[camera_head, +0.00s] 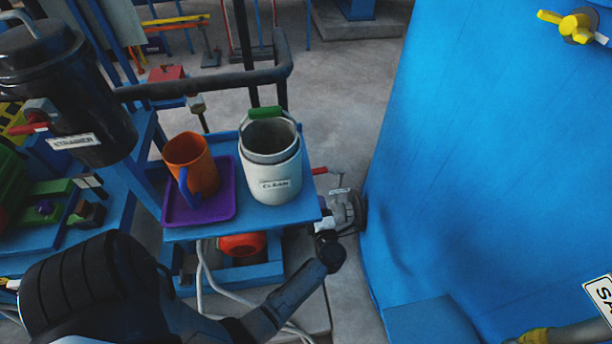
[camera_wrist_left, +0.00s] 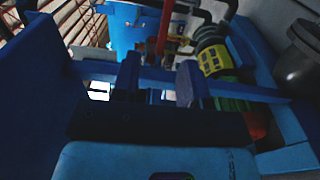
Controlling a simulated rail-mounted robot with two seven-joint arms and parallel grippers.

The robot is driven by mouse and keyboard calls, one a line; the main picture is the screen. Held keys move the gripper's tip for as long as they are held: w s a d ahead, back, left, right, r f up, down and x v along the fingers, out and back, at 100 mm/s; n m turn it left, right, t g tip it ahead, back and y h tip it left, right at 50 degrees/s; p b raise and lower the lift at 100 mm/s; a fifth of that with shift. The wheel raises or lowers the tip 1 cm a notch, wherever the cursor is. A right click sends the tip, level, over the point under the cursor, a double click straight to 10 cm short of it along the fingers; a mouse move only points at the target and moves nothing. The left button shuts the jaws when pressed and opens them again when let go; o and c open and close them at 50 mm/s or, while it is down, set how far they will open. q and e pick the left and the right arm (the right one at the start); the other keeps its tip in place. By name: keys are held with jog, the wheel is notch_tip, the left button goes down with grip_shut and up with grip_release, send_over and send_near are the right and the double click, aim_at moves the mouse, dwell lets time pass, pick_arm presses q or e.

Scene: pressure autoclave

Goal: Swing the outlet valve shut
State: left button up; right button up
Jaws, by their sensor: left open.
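The outlet valve (camera_head: 345,209) looks to be the grey metal fitting low on the left side of the blue vessel (camera_head: 470,150). A red lever (camera_head: 320,171) and a small tag (camera_head: 339,191) show beside it. My left arm reaches in from the lower left and ends just below this fitting; its fingers are hard to make out there, and I cannot tell whether they touch it. In the left wrist view my left gripper (camera_wrist_left: 158,85) is open, with its two dark fingers apart and nothing clearly between them.
A blue stand (camera_head: 275,216) left of the valve holds a white bucket (camera_head: 272,180) and an orange mug (camera_head: 191,163) on a purple tray (camera_head: 227,181). A black strainer (camera_head: 75,95) stands at the left. A yellow-handled valve (camera_head: 575,25) is high on the vessel.

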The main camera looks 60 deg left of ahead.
aim_at(317, 174)
pick_arm(q)
jog(key=shift+n+g, duration=0.3)
jog(key=shift+g, duration=0.2)
jog(key=b+x, duration=0.1)
jog(key=x, duration=0.3)
jog(key=b+x, duration=0.1)
jog(key=x, duration=0.4)
jog(key=b+x, duration=0.2)
jog(key=x, duration=0.2)
jog(key=shift+s+a+f, duration=0.2)
jog(key=shift+a+f, duration=0.15)
jog(key=shift+f, duration=0.05)
jog(key=shift+a, duration=0.15)
grip_shut()
